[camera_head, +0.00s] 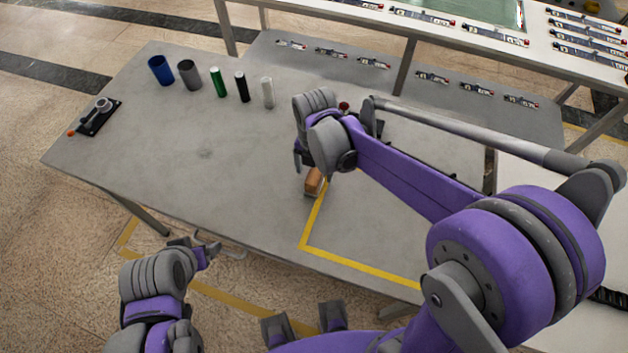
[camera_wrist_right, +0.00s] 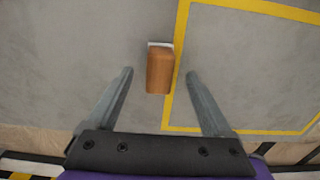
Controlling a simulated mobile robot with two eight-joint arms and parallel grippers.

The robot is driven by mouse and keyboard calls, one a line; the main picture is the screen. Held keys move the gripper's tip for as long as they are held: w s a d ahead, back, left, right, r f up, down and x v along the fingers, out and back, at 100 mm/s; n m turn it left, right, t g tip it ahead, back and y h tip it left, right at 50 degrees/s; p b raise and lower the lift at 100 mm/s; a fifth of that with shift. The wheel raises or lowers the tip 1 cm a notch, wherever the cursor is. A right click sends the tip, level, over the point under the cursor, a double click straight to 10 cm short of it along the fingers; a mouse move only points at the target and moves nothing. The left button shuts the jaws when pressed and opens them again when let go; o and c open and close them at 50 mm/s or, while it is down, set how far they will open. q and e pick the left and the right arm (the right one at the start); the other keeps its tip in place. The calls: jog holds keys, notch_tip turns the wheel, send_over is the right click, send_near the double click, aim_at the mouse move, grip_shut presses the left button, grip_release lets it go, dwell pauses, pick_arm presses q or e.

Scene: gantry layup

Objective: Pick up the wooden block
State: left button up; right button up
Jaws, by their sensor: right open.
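The wooden block (camera_head: 314,182) lies on the grey table (camera_head: 215,185), at the left yellow tape line, partly hidden by my right wrist in the head view. In the right wrist view the block (camera_wrist_right: 160,71) lies ahead of the finger gap, with a thin white strip at its far end. My right gripper (camera_wrist_right: 157,80) is open, one finger to each side of the block's line and apart from it. In the head view the right gripper (camera_head: 302,160) is above the block. My left gripper (camera_head: 208,250) is beside the table's front edge, empty; its jaw opening is unclear.
Blue (camera_head: 160,70), grey (camera_head: 189,75), green (camera_head: 217,82), black (camera_head: 242,87) and white (camera_head: 267,92) cylinders stand along the back. A black device (camera_head: 97,117) sits at the left corner. A rack table (camera_head: 400,30) stands behind. The table's middle left is clear.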

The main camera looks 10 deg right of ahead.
aim_at(314, 176)
notch_tip(314, 176, down, 5)
jog(key=shift+s+a+r, duration=0.1)
grip_shut()
dwell(0.5)
